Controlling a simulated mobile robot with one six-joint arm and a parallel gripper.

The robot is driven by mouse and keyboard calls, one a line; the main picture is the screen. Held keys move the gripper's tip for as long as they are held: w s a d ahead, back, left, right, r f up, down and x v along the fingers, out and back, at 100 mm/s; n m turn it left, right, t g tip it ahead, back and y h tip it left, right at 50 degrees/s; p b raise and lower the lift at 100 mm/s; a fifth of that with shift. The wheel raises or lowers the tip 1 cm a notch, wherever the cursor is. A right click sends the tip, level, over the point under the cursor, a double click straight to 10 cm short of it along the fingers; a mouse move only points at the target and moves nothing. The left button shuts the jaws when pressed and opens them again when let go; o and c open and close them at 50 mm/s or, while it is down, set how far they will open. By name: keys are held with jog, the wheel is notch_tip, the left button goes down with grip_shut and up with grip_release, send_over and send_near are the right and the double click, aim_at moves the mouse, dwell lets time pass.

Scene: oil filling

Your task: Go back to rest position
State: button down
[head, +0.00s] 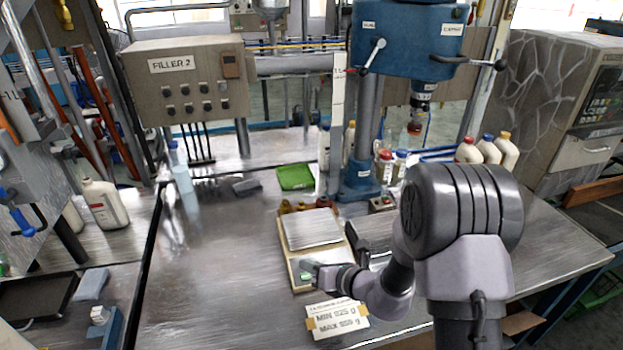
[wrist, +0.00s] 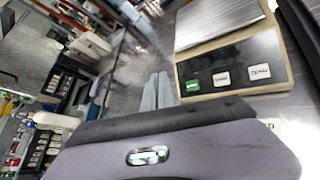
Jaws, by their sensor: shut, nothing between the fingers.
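My gripper (head: 312,268) is shut and empty at the front of the weighing scale (head: 312,229), close to its control panel. In the wrist view my fingers (wrist: 158,92) lie together beside the scale's green button (wrist: 192,86). I cannot tell whether they touch the scale. The scale's metal plate is bare. My arm reaches in from the right, with its large dark joint over the right part of the table.
A sign with MIN and MAX weights (head: 337,318) lies in front of the scale. A blue capping press (head: 408,40) stands behind. Several bottles (head: 486,149) stand at back right. A green tray (head: 295,177) lies behind the scale. The table's left part is clear.

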jog(key=s+a+r+n+g+y, duration=0.1)
jog(key=s+a+r+n+g, duration=0.1)
jog(key=s+r+n, duration=0.55)
jog(key=s+a+r+n+g, duration=0.1)
jog(key=s+r+n+g, duration=0.2)
jog(key=s+r+n, duration=0.5)
jog(key=s+d+r+n+t+h, duration=0.1)
jog(key=s+d+r+n+h, duration=0.1)
jog(key=s+d+n+h, duration=0.2)
jog(key=s+d+r+n+t+h+b, duration=0.1)
jog(key=s+d+n+h, duration=0.3)
jog(key=s+d+n, duration=0.5)
jog(key=shift+s+d+r, duration=0.3)
jog(key=shift+d+r, duration=0.45)
jog(key=shift+d, duration=0.2)
